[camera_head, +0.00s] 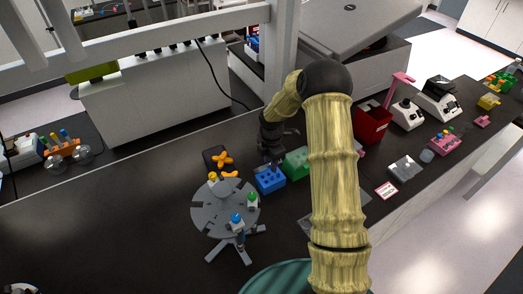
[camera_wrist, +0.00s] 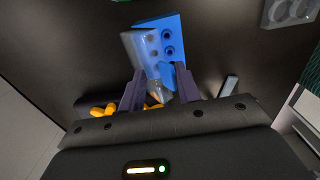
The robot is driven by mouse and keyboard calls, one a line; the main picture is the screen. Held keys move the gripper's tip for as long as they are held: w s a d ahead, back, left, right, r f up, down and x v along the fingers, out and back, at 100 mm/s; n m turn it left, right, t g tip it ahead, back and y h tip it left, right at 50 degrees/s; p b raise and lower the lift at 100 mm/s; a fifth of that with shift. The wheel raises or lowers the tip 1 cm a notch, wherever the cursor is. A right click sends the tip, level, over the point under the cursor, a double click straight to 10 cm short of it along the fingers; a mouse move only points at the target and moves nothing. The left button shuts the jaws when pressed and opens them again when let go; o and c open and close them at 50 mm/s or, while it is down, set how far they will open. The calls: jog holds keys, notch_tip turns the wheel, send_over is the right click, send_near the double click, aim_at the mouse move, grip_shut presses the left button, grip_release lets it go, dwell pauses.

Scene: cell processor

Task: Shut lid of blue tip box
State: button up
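The blue tip box (camera_head: 270,181) sits on the dark bench beside the grey round rack, and it also shows in the wrist view (camera_wrist: 177,38). Its see-through lid (camera_wrist: 138,48) stands off one side in the wrist view, leaving round holes in the blue top uncovered. My gripper (camera_head: 272,158) is low over the box's far side. In the wrist view my gripper (camera_wrist: 158,82) has its two fingers spread, with the lid's lower end and a blue part showing between them. I cannot tell whether either finger touches the lid.
A green box (camera_head: 297,163) stands close right of the blue box. The grey round rack (camera_head: 213,211) stands left with small bottles. A dark holder with orange pieces (camera_head: 222,158) is behind. A red bin (camera_head: 371,124) is farther right.

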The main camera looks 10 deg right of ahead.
jog(key=shift+s+r, duration=0.1)
jog(key=shift+s, duration=0.05)
jog(key=r+p, duration=0.1)
jog(key=s+r+p, duration=0.1)
jog(key=r, duration=0.1)
jog(key=s+r+p, duration=0.1)
jog(key=r, duration=0.1)
jog(key=shift+d+p, duration=0.3)
jog(key=shift+d, duration=0.05)
jog(key=shift+w+f, duration=0.1)
dwell(1.1)
jog(key=s+a+r+m+t+b, duration=0.1)
jog(key=s+r+m+b, duration=0.2)
jog(key=s+m, duration=0.7)
jog(key=s+a+r+m+t+b, duration=0.1)
jog(key=s+r+m+b, duration=0.3)
jog(key=s+m+b, duration=0.3)
jog(key=s+m, duration=0.4)
jog(key=s, duration=0.1)
jog(key=shift+a+m+t, duration=0.25)
jog(key=shift+m+t, duration=0.05)
jog(key=shift+s+r, duration=0.1)
